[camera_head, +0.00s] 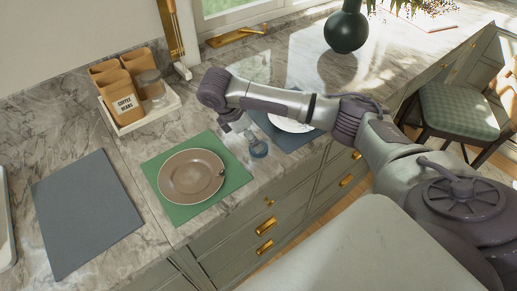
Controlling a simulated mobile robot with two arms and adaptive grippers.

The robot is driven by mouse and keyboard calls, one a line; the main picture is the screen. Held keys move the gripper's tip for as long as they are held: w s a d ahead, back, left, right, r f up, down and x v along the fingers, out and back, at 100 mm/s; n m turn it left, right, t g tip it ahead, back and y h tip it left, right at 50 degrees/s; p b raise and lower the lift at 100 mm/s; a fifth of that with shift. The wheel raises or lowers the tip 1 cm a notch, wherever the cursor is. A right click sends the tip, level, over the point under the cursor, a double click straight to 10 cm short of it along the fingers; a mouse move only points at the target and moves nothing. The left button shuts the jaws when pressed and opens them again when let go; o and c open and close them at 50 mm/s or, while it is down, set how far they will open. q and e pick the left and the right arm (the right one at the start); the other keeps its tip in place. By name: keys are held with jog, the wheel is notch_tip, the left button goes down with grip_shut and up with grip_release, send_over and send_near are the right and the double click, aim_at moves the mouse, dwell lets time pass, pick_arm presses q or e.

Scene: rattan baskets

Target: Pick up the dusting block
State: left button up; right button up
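My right arm comes in from the right, and its gripper (250,138) points down over the counter just right of the green placemat. The fingers are small and partly hidden by the wrist, so I cannot tell whether they are open or shut. A small blue-grey rounded thing (259,149) shows at the fingertips near the counter's front edge. I cannot tell whether it is the dusting block, or whether it is held. No other thing is clearly a dusting block. My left gripper is out of view.
A brown plate (190,177) lies on the green placemat (160,198). Another plate (290,124) is partly behind my arm. A grey mat (85,215) lies left. A white tray (140,122) holds canisters and a jar. A dark vase (346,31) stands behind. A green chair (458,110) is right.

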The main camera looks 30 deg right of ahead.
aim_at(262, 155)
jog(key=shift+d+f, duration=0.15)
jog(key=shift+f, duration=0.15)
jog(key=shift+d+f, duration=0.1)
jog(key=shift+f, duration=0.1)
jog(key=shift+p+x, duration=0.9)
jog(key=shift+x, duration=1.3)
jog(key=shift+s+d+f, duration=0.1)
jog(key=shift+d+f, duration=0.05)
jog(key=shift+d, duration=0.05)
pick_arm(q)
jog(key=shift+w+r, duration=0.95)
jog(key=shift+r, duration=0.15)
pick_arm(e)
jog(key=c, duration=1.2)
